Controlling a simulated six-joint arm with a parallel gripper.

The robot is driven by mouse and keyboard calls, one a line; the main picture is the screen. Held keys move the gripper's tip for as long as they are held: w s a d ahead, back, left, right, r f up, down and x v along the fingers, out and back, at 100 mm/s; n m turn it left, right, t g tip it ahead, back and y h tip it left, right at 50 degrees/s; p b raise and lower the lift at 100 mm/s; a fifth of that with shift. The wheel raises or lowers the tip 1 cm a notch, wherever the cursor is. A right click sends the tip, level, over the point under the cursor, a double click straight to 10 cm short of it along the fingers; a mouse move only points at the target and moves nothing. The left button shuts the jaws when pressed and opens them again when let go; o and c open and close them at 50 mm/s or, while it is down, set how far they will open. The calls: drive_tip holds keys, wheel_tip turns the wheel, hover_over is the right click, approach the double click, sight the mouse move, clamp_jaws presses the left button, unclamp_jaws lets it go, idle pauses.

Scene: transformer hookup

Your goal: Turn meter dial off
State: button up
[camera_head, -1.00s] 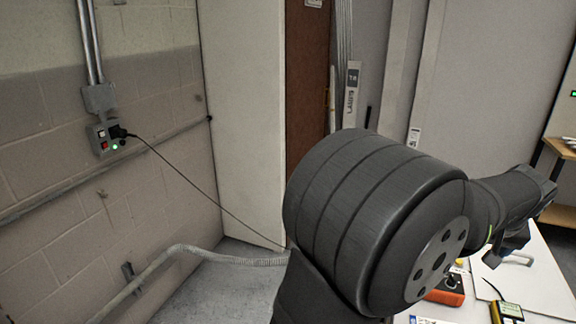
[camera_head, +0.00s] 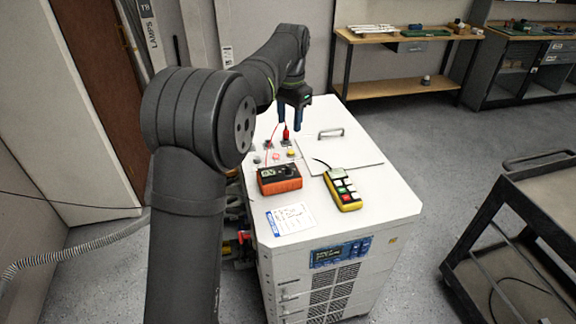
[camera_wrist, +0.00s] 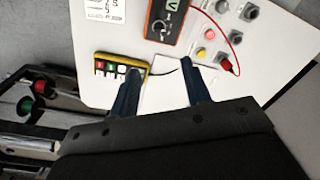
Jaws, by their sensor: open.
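The orange meter (camera_head: 279,179) lies on the white cabinet top, with a dark face, a lit display and a round dial (camera_head: 288,171). In the wrist view the meter (camera_wrist: 172,22) is at the top, partly cut off, and its dial (camera_wrist: 159,27) shows; I cannot tell its setting. A red lead runs from the meter to a red plug (camera_wrist: 227,65) at the sockets. My gripper (camera_head: 290,125) is above the back part of the cabinet top, beyond the meter, its fingers pointing down. In the wrist view my gripper (camera_wrist: 160,72) is open, empty and apart from the meter.
A yellow button box (camera_head: 343,190) lies right of the meter, with a cable. A printed card (camera_head: 290,218) lies in front. A handled panel (camera_head: 335,147) is at the back right of the white cabinet (camera_head: 400,205). A dark cart (camera_head: 540,205) stands right; floor is clear between.

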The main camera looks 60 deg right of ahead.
sight(288, 167)
drive_tip(key=shift+m, duration=0.8)
drive_tip(key=f, duration=1.7)
drive_tip(key=shift+w+d+f, duration=0.2)
drive_tip(key=shift+w+f, duration=0.05)
drive_tip(key=shift+w, duration=0.05)
clamp_jaws()
